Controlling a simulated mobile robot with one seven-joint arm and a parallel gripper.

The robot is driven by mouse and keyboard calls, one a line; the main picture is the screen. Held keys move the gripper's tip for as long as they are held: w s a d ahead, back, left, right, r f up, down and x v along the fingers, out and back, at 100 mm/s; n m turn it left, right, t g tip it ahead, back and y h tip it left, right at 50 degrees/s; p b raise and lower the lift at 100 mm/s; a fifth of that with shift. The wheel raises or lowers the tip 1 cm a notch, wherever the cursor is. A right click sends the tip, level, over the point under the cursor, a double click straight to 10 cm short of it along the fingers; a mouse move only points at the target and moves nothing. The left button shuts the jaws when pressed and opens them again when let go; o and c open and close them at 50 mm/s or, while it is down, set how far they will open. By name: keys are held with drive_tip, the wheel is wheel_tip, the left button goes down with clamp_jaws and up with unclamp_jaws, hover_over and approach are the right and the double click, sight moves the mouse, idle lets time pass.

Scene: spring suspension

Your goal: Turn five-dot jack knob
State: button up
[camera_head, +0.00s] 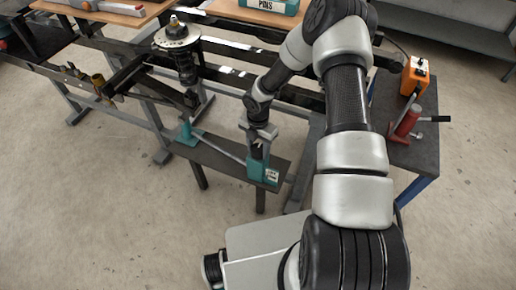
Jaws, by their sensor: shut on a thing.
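A teal jack body (263,170) with a small white label stands at the right end of a low dark bench. The marks on the label are too small to read. A dark knob (256,150) rises from the top of this jack. My gripper (258,140) points down over it from above and is shut on the knob. The fingers partly hide the knob, so its turn angle cannot be told. A pale rod runs left from the jack to a teal stand (187,132) at the bench's far left.
A spring strut (182,55) stands upright by the dark frame rails behind the bench. At right, a dark table (410,155) holds a red jack (405,123) with a side handle and an orange box (415,75). The concrete floor at front left is clear.

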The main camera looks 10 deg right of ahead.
sight(258, 148)
drive_tip(key=o, duration=1)
drive_tip(key=shift+o, duration=0.2)
drive_tip(key=shift+r, duration=0.1)
wheel_tip(258, 148, up, 17)
drive_tip(key=p, duration=0.2)
drive_tip(key=shift+r+p, duration=0.15)
drive_tip(key=shift+p, duration=0.25)
